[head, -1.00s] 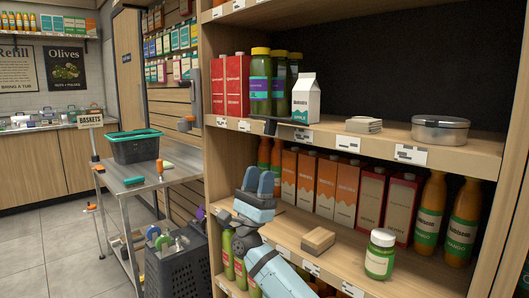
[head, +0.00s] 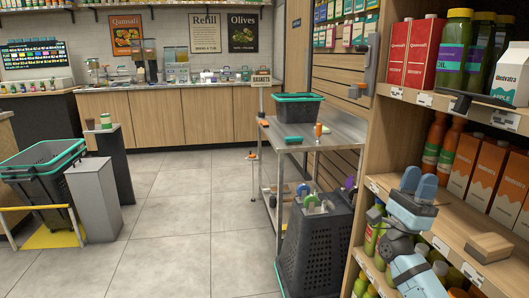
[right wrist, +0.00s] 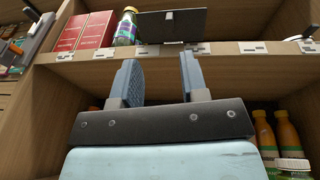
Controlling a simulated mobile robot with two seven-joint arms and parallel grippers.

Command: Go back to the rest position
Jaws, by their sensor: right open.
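My right gripper (head: 419,187) is in front of the shelf unit at the lower right of the head view. In the right wrist view the gripper (right wrist: 158,82) has its two fingers apart with nothing between them. My left gripper does not show in either view.
The shelf unit (head: 376,126) holds red cartons (head: 420,50), a green bottle (head: 453,45) and a white carton (head: 513,75). A metal cart (head: 345,130) carries a green-rimmed basket (head: 297,108). A dark crate (head: 315,245) stands near the shelf. The tiled floor (head: 190,200) is open.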

